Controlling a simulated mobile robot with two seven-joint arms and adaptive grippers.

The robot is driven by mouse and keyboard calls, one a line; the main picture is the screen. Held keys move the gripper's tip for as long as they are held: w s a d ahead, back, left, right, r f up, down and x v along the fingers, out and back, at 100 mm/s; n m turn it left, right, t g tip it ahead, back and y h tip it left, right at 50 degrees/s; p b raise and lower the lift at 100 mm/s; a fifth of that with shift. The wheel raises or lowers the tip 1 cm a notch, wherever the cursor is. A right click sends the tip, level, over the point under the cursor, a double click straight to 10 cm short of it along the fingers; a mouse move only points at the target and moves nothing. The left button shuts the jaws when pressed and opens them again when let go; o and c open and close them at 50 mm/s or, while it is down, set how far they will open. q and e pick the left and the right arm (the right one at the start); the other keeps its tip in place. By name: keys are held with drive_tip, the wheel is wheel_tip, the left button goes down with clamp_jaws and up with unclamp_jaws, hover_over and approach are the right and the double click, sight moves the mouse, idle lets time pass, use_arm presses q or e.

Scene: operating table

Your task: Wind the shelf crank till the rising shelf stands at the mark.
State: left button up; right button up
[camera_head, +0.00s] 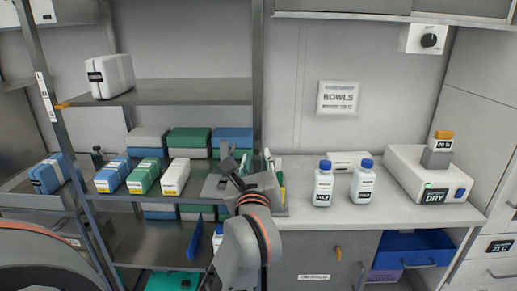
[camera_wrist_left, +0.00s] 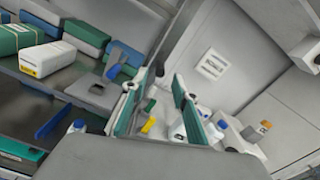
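An upper grey shelf (camera_head: 190,92) carries a white box and has an orange pointer (camera_head: 62,106) at its front left corner. A white label strip (camera_head: 45,97) is on the post beside the pointer. The pointer appears close to the strip's lower part; exact alignment is too small to tell. I cannot surely identify the crank; a dark upright handle (camera_head: 226,158) stands by a grey block, also in the left wrist view (camera_wrist_left: 116,66). My left gripper (camera_head: 266,165) is open near this block, its fingers apart in the wrist view (camera_wrist_left: 158,108). My right gripper is out of view.
Blue, green and white boxes (camera_head: 143,176) line the middle shelf. Two blue-capped bottles (camera_head: 323,184) and a white dryer (camera_head: 430,175) stand on the right counter. A blue drawer (camera_head: 412,248) is open below. The counter's front is clear.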

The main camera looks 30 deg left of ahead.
sight(257, 152)
use_arm(q)
drive_tip(key=x, duration=0.6)
clamp_jaws()
